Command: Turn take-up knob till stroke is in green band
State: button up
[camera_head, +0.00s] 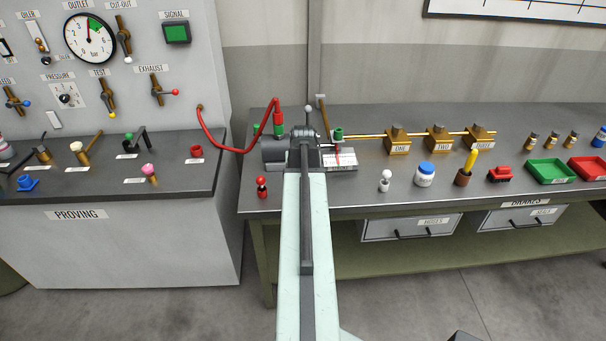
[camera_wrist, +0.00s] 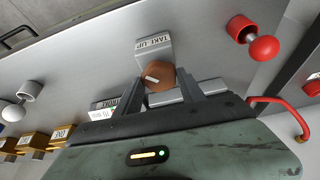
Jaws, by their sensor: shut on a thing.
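The take-up knob (camera_wrist: 158,79) is a round brown knob with a white index line, in front of the block labelled TAKE-UP (camera_wrist: 153,45) in the wrist view. My gripper (camera_wrist: 161,88) has one finger on each side of the knob and is shut on it. In the head view my arm and gripper (camera_head: 305,140) cover the knob. Beside them a white stroke scale (camera_head: 342,160) with a red pointer (camera_head: 338,153) shows on the grey cylinder unit. The pointer's place relative to any green band is too small to tell.
A red-topped peg (camera_head: 262,187) stands left of my arm on the bench; a white-topped peg (camera_head: 385,180) stands to the right. A red hose (camera_head: 225,147) runs from the proving panel to the cylinder. A brass rod (camera_head: 365,136) leads right to several brass blocks.

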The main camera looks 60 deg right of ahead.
jog(key=shift+m+g, duration=0.4)
jog(key=shift+m, duration=0.7)
jog(key=o, duration=1.3)
jog(key=shift+w, duration=0.1)
jog(key=shift+o, duration=0.2)
jog(key=shift+r, duration=0.15)
jog(key=p+v, duration=0.7)
jog(key=shift+a+r, duration=0.25)
jog(key=shift+a, duration=0.05)
